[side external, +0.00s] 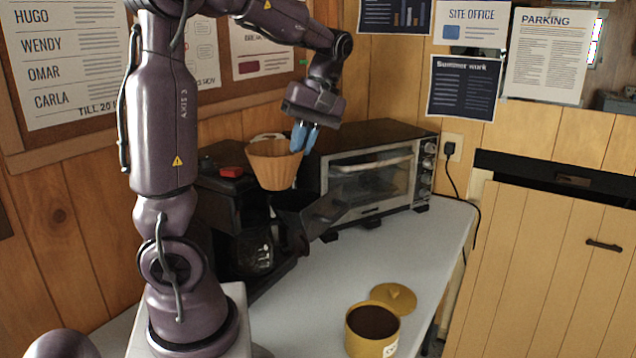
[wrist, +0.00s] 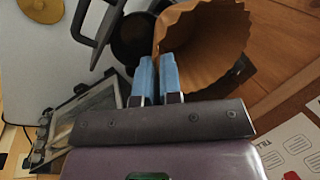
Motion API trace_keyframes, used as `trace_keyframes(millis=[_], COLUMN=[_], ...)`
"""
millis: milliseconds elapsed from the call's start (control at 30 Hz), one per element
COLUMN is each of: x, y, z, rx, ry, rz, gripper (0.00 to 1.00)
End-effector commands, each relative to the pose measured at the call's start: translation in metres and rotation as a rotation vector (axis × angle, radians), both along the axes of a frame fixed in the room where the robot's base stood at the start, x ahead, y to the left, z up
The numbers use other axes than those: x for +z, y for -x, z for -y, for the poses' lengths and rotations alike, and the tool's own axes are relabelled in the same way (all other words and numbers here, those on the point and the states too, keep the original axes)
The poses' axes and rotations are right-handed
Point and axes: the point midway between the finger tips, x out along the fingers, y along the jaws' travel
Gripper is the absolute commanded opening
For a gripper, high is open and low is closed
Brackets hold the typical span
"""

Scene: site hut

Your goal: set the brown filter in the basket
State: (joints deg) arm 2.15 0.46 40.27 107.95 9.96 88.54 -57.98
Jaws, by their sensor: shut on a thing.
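The brown filter (side external: 274,165) is a fluted paper cup, upright with its mouth up, held in the air by its right rim. My gripper (side external: 304,138) has blue fingertips shut on that rim. In the wrist view the filter (wrist: 205,38) opens just right of my fingertips (wrist: 157,72). The dark basket (side external: 312,212) sticks out from the front of the black coffee maker (side external: 215,205), below and right of the filter. In the wrist view a round black opening, seemingly the basket (wrist: 132,40), shows left of the filter and is partly covered by it. The basket's inside is hidden in the side view.
A glass carafe (side external: 258,252) sits low in the coffee maker. A toaster oven (side external: 368,170) stands behind and right. A yellow tin (side external: 365,345) of dark grounds and its lid (side external: 393,297) are at the front. The white counter (side external: 340,265) between is clear.

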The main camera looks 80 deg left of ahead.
Motion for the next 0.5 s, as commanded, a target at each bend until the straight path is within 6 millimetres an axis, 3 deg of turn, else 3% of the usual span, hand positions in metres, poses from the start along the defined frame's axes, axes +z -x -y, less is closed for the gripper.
trace_keyframes(millis=[233,500], x=[-0.040,-0.060], y=[-0.027,-0.039], z=[-0.028,-0.039], rx=[0.002,0.001], ry=[-0.001,-0.001], rz=[-0.006,-0.001], gripper=[0.00,0.00])
